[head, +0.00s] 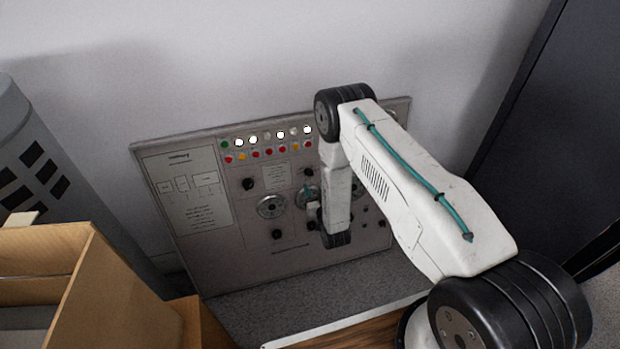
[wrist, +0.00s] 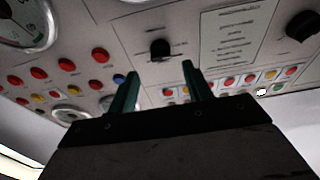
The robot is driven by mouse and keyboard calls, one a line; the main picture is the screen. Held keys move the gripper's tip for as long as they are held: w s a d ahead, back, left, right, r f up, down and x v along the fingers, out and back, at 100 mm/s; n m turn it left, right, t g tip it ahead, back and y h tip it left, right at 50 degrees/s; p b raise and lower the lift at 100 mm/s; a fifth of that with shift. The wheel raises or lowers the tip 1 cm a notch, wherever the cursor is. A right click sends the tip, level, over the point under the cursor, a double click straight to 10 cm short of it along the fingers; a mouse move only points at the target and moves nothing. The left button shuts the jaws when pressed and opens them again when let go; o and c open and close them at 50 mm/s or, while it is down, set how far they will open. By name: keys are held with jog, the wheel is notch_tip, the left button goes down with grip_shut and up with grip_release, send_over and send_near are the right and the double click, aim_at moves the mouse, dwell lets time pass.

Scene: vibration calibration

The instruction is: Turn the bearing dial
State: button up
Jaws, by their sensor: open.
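A grey control panel (head: 205,245) leans against the wall, with round dials and black knobs. One round silver dial (head: 271,206) shows left of my arm; another beside it is partly covered by my arm. I cannot read which one is the bearing dial.
Rows of red, yellow and white buttons or lamps (head: 268,153) run along the panel's upper part. Another black knob (wrist: 303,25) is at right in the wrist view. A cardboard box (head: 110,295) is at the lower left, a grey perforated bin (head: 45,150) behind it, a dark cabinet (head: 540,120) right.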

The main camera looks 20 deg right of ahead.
aim_at(310, 175)
jog(key=w, duration=0.5)
jog(key=shift+w, duration=0.2)
jog(key=c, duration=0.9)
jog(key=shift+c, duration=0.2)
jog(key=shift+a+m, duration=0.1)
jog(key=shift+m, duration=0.3)
jog(key=m, duration=0.2)
jog(key=m+h, duration=0.1)
jog(key=m, duration=0.2)
jog(key=shift+h, duration=0.3)
jog(key=shift+m+g+h, duration=0.4)
jog(key=shift+m, duration=1.8)
